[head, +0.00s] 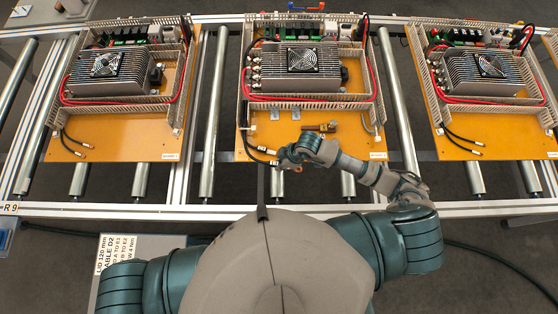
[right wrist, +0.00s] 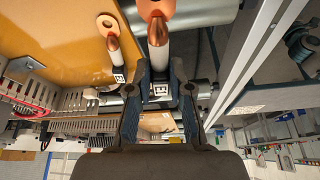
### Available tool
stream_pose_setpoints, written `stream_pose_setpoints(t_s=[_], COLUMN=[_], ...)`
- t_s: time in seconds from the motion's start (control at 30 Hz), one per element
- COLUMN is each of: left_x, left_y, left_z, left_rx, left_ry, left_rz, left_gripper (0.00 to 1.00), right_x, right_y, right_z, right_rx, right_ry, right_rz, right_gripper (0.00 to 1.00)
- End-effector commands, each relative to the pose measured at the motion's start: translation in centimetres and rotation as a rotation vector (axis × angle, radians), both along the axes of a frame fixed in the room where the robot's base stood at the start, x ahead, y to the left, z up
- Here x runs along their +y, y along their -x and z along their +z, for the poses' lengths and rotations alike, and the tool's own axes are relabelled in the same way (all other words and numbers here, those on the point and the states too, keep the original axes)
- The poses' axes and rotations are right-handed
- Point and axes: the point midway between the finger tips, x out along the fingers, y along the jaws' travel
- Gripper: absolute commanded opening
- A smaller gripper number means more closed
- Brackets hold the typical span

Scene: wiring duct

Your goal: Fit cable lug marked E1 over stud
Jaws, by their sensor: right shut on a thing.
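My right gripper (head: 285,162) is shut on a cable near the front edge of the middle panel (head: 340,150). In the right wrist view its two fingers (right wrist: 158,100) grip the cable beside a label that seems to read E1. The copper lug (right wrist: 158,30) of this E1 cable points away from the fingers, its ring partly cut off at the top. A second cable lug (right wrist: 109,22) with its own label lies beside it, to the left, over the orange panel. I cannot make out the stud clearly. My left gripper is not in view.
A brown block (head: 320,127) lies on the middle panel, near my right gripper. A grey finned unit with a fan (head: 312,60) sits inside slotted ducts behind. Similar panels stand left (head: 110,140) and right (head: 470,130). Rollers (head: 212,110) run between the panels.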

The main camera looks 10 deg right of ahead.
Motion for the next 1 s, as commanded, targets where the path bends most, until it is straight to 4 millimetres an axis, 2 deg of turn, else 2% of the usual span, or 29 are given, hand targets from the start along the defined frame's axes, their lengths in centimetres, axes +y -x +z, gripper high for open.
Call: stream_pose_setpoints(t_s=[1.0], left_x=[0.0], left_y=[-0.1], left_z=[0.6], left_rx=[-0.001], left_ry=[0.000], left_rz=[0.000], left_gripper=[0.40], right_x=[-5.5], right_y=[-6.0], right_z=[1.6], right_rx=[-0.001], right_ry=[0.000], right_rz=[0.061], right_gripper=[0.00])
